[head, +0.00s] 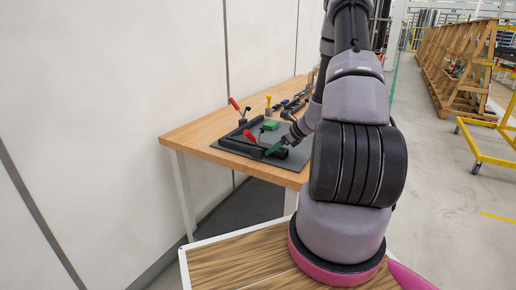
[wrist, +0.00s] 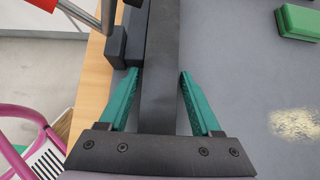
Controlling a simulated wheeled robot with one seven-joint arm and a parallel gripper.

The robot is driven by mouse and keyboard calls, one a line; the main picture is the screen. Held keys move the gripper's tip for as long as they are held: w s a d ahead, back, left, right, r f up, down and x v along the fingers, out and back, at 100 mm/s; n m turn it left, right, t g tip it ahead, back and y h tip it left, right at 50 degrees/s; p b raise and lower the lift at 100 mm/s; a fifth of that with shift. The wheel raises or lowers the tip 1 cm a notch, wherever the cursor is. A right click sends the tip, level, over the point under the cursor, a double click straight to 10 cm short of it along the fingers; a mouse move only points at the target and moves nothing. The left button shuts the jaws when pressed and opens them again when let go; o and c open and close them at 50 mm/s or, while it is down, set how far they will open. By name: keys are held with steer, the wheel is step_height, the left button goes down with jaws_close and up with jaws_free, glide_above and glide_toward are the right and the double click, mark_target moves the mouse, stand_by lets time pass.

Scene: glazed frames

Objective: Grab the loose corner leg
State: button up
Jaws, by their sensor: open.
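A dark grey bar (wrist: 160,50), which looks like the corner leg, runs up the middle of the wrist view. My gripper (wrist: 158,75) is open, with one green finger on each side of the bar. The left finger is close to it and a small gap shows on the right; I cannot tell whether either touches. In the head view my gripper (head: 274,148) is low over the near part of the dark mat (head: 228,157), by the black corner frame (head: 242,145). My arm hides part of the table there.
Red-handled clamps (head: 235,104) stand by the frame; one clamp handle (wrist: 80,12) is close by at upper left in the wrist view. A green block (wrist: 298,22) lies to the right on the mat. Small dark parts (head: 290,106) lie farther back on the wooden table (head: 190,135).

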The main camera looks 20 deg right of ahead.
jaws_close()
steer(key=shift+r, duration=0.1)
